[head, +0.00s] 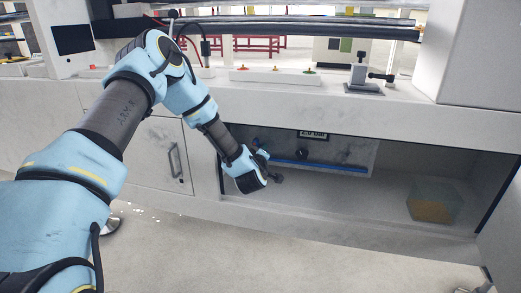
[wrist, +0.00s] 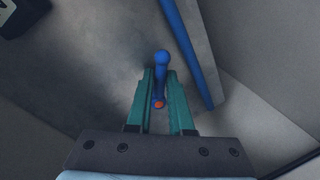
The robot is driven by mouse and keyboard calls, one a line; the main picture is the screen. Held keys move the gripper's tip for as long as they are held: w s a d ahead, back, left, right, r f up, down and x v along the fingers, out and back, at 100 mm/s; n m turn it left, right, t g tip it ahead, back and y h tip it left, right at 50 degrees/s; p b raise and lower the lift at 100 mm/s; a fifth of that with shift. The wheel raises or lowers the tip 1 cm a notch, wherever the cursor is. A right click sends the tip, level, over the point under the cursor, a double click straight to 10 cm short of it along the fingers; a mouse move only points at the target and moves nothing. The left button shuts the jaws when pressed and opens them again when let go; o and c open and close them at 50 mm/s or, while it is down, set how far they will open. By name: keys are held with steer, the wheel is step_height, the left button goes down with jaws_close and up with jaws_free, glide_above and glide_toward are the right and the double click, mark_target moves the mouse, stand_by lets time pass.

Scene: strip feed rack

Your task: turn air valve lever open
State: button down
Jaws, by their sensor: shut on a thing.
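The air valve lever (wrist: 161,62) is a blue rod with a rounded end, and an orange-red spot shows lower down between the fingers. My gripper (wrist: 160,92) has its two green fingers on either side of the lever and is shut on it. In the head view my gripper (head: 276,179) reaches into the open bay under the counter, at its left end. My wrist hides most of the lever there, and the valve body cannot be made out.
A blue rail (head: 318,167) runs along the lower edge of the panel, right of my gripper; it also shows in the wrist view (wrist: 190,55). A pressure display (head: 313,134) sits above it. A clear bin (head: 433,206) with orange contents stands at the bay's right.

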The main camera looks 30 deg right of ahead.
steer(key=n, duration=0.1)
steer(key=r+n+g+p, duration=0.1)
steer(key=n, duration=0.1)
steer(key=n+h, duration=0.1)
steer(key=n, duration=0.1)
steer(key=shift+s+d+r, duration=0.15)
steer(key=shift+r, duration=0.25)
stand_by(0.4)
steer(key=c, duration=0.8)
jaws_free()
steer(key=shift+p, duration=0.3)
steer(key=p+v, duration=0.1)
steer(key=v, duration=0.4)
steer(key=p+v, duration=0.1)
steer(key=v, duration=0.4)
steer(key=shift+s+a+r, duration=0.2)
steer(key=shift+a+r, duration=0.1)
steer(key=shift+a, duration=0.05)
